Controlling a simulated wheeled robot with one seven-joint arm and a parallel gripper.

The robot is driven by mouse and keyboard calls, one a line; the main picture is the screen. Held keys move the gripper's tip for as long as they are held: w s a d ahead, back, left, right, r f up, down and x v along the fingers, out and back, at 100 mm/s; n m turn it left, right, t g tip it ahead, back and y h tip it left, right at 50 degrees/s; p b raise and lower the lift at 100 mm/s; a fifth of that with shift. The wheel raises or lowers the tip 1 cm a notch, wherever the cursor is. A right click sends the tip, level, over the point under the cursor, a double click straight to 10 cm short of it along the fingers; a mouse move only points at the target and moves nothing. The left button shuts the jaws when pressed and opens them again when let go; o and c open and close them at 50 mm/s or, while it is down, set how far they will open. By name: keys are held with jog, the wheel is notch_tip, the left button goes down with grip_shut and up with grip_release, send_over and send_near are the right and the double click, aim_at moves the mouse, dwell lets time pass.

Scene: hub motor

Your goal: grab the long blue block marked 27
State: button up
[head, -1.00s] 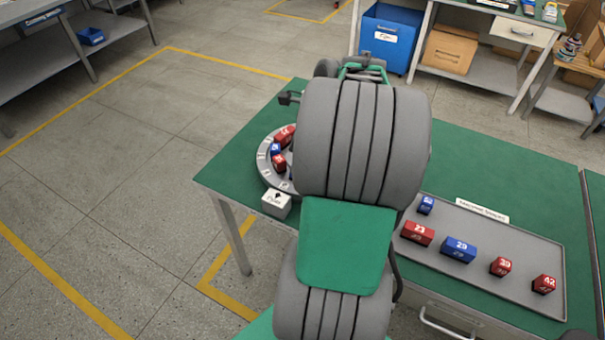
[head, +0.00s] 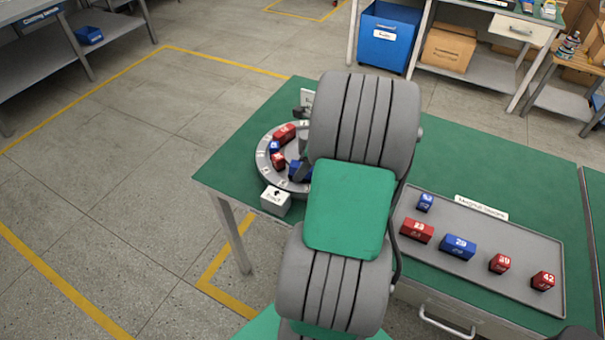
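A long blue block (head: 458,246) lies on the grey tray at the right; its number looks like 29, not 27. Another blue block (head: 298,171) sits in the round grey hub (head: 263,172), partly behind my arm, and its number is not readable. Red blocks (head: 284,133) and a small blue block (head: 274,147) sit along the hub's left side. My arm rises in the middle of the view and covers the right part of the hub. My gripper's fingers are hidden behind the arm, so their relation to any block does not show.
The grey tray (head: 535,302) also holds a small blue block (head: 425,202) and red blocks (head: 416,231). A white labelled box (head: 275,201) stands at the hub's front. The green tabletop (head: 465,155) is clear behind the tray.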

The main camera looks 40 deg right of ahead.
grip_shut()
dwell(0.6)
